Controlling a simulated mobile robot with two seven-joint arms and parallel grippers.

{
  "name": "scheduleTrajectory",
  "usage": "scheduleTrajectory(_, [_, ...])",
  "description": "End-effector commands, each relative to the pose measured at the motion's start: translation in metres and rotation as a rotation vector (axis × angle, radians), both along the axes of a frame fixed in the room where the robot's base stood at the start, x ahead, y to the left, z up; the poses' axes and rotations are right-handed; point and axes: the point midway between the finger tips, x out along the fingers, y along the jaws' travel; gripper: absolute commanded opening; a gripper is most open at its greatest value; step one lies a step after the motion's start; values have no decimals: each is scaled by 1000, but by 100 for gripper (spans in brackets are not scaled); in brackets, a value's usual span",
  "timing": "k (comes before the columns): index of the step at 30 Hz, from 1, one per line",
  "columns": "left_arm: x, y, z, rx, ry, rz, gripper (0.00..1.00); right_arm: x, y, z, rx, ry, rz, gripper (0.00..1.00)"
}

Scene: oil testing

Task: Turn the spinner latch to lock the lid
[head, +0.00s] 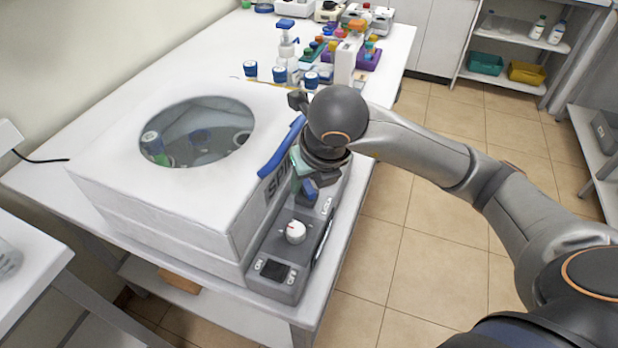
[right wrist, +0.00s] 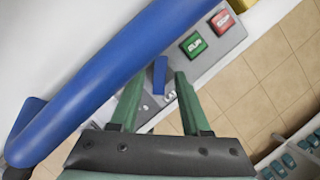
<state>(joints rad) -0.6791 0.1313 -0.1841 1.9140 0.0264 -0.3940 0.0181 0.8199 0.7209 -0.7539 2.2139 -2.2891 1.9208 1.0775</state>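The spinner (head: 150,195) is a white box with a shut lid and a round window. A blue lid handle (head: 282,147) runs along its front edge and crosses the right wrist view (right wrist: 120,70). The small blue latch (head: 311,188) is on the grey front panel, partly hidden by my right gripper (head: 302,176). In the right wrist view the latch (right wrist: 160,75) lies between the tips of my two green fingers, with gaps at the sides. The right gripper is open; I cannot tell whether it touches the latch. My left gripper is not in view.
Green (right wrist: 193,44) and red (right wrist: 222,21) buttons lie beyond the latch in the wrist view. Blue-capped bottles (head: 311,80) and a coloured rack (head: 367,57) stand behind the spinner.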

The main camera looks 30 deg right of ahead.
Motion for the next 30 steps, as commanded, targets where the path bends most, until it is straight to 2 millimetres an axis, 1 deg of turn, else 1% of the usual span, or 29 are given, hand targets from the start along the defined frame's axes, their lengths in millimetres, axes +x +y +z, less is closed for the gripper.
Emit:
scheduleTrajectory(8, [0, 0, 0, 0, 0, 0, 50, 0, 0, 0, 0, 0, 1, 50])
scheduleTrajectory(11, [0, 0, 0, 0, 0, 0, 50, -3, 1, 7, 1, -1, 3, 50])
scheduleTrajectory(14, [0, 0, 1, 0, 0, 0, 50, -7, 1, 21, 2, -4, 3, 50])
scheduleTrajectory(15, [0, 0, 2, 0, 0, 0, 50, -10, 1, 29, 0, -6, 4, 50])
scheduleTrajectory(18, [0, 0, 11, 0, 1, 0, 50, -19, 1, 52, -2, -8, 3, 50])
scheduleTrajectory(22, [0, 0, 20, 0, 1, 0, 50, -29, 1, 76, -3, -7, 1, 50])
scheduleTrajectory(27, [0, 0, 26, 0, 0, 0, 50, -39, 2, 99, -2, -4, 1, 50])
scheduleTrajectory(30, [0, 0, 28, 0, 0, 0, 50, -43, 3, 107, -1, -4, 1, 50])
